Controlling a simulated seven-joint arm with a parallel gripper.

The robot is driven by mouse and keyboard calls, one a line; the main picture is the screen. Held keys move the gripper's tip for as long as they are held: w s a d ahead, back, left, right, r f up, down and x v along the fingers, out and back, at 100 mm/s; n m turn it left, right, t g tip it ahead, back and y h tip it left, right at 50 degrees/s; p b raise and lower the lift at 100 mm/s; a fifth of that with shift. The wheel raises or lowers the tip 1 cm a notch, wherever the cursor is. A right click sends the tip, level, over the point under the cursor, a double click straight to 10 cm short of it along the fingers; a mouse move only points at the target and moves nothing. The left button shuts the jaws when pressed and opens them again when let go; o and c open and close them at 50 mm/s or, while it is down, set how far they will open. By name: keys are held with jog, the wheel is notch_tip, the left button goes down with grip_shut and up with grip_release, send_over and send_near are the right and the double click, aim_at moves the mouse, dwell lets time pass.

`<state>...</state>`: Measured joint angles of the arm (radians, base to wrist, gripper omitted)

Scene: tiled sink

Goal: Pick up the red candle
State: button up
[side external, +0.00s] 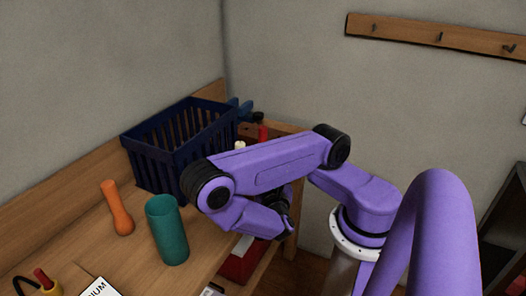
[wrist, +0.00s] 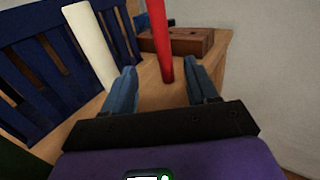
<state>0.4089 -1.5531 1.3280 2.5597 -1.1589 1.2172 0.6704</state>
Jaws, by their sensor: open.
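The red candle (wrist: 160,40) is a tall thin red stick standing upright on the wooden table. In the wrist view it appears between the two blue fingers of my gripper (wrist: 161,68), with its base near fingertip height in the picture. The fingers are apart and nothing is held. I cannot tell how far beyond the fingertips the candle stands. In the side view, a short red part of the candle (side external: 263,132) shows above my purple arm, which hides the rest and most of my gripper.
A white candle (wrist: 90,42) stands left of the red one, beside the dark blue basket (side external: 165,155). A brown block (wrist: 178,42) lies behind the red candle. An orange object (side external: 117,208) and teal cylinder (side external: 167,232) stand on the table. The table's right edge is close.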

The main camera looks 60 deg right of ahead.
jog(key=x, duration=0.9)
jog(key=shift+d, duration=0.15)
jog(key=shift+x, duration=2.7)
jog(key=shift+s, duration=0.1)
grip_shut()
jog(key=shift+r, duration=0.15)
